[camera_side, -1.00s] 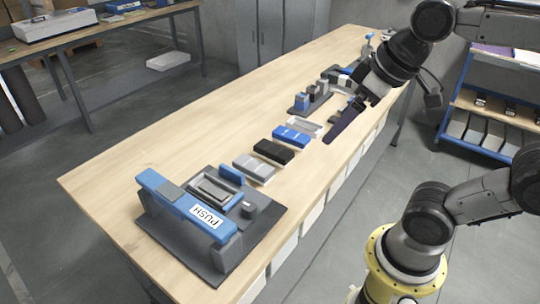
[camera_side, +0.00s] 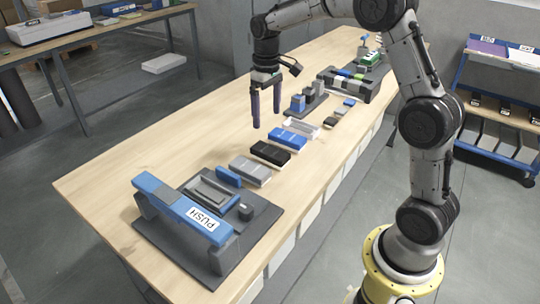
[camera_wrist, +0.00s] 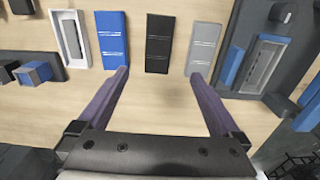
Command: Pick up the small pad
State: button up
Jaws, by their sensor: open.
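No piece is marked as the small pad, and I cannot tell which one it is. A row of flat blocks lies on the table: blue (camera_side: 288,139), black (camera_side: 270,153) and grey (camera_side: 250,170). Three smaller blocks stand farther along: dark (camera_side: 327,122), grey (camera_side: 340,112) and blue (camera_side: 349,102). My gripper (camera_side: 266,119) is open and empty, pointing down above the table beside the row. In the wrist view my gripper (camera_wrist: 158,74) has its fingers spread, with the black block (camera_wrist: 159,42) seen between and beyond their tips.
A white open tray (camera_side: 304,127) lies beside the blue block. A dark fixture with a blue PUSH bar (camera_side: 183,207) stands at the near end. A grey stand with blue blocks (camera_side: 306,101) and a dark rack (camera_side: 345,86) stand farther back. The table's left side is clear.

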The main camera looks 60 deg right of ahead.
send_over(270, 150)
jog(key=f, duration=0.8)
jog(key=shift+w+a+f, duration=0.1)
jog(key=shift+w+a, duration=0.05)
jog(key=shift+w, duration=0.05)
jog(key=shift+s+f, duration=0.15)
jog(key=shift+f, duration=1.15)
jog(key=shift+s+f, duration=0.1)
jog(key=shift+f, duration=1.2)
jog(key=c, duration=1.5)
jog(key=shift+o, duration=0.2)
jog(key=shift+r, duration=0.1)
